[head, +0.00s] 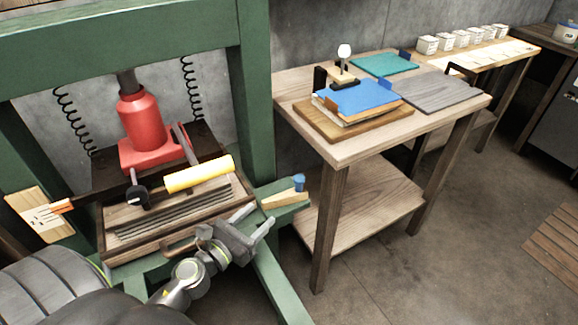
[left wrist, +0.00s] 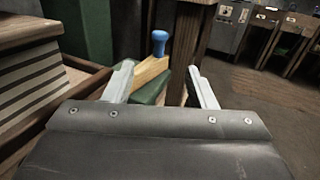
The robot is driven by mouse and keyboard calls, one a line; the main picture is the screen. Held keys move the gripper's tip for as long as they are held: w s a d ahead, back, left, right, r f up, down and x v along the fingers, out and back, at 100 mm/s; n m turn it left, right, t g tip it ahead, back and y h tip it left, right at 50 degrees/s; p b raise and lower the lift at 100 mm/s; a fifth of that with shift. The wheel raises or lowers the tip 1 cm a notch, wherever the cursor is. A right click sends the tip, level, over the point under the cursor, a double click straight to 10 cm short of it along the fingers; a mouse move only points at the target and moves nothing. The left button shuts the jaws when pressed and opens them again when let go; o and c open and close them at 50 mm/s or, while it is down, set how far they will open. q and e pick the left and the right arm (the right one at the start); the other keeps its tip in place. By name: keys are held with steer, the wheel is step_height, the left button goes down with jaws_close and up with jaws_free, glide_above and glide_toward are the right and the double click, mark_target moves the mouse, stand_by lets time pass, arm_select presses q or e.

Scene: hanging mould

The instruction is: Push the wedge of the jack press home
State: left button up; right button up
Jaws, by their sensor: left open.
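The jack press has a green frame (head: 258,90) with a red jack (head: 143,122) standing over a stack of boards and dark plates (head: 178,212). The wedge (head: 285,198) is pale wood with a blue knob (head: 299,182) and sits on a green ledge at the right of the press. My left gripper (head: 257,222) is open and empty, just in front of the wedge and to its left. In the left wrist view the wedge (left wrist: 150,70) and its blue knob (left wrist: 159,42) show beyond and between the open fingers (left wrist: 163,84), apart from them. My right gripper is not in view.
A wooden table (head: 340,150) stands right of the press, with a blue-topped stack (head: 358,97), a green sheet (head: 384,64) and a grey board (head: 432,93). A yellow-handled lever (head: 199,174) sticks out above the press tray. The floor in front of the table is clear.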

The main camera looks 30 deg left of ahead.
mark_target(296, 181)
arm_select(q)
steer(key=shift+w+a, duration=0.15)
steer(key=shift+w, duration=0.15)
steer(key=shift+w+r+p, duration=0.1)
steer(key=shift+w+p, duration=0.2)
steer(key=w+p, duration=0.1)
steer(key=w, duration=0.4)
steer(key=w+d, duration=0.1)
steer(key=w, duration=0.3)
steer(key=w+d+p, duration=0.1)
steer(key=w, duration=0.4)
steer(key=shift+w+d+p, duration=0.25)
steer(key=shift+w+p, duration=0.05)
steer(key=shift+w+d, duration=0.1)
steer(key=shift+w, duration=0.7)
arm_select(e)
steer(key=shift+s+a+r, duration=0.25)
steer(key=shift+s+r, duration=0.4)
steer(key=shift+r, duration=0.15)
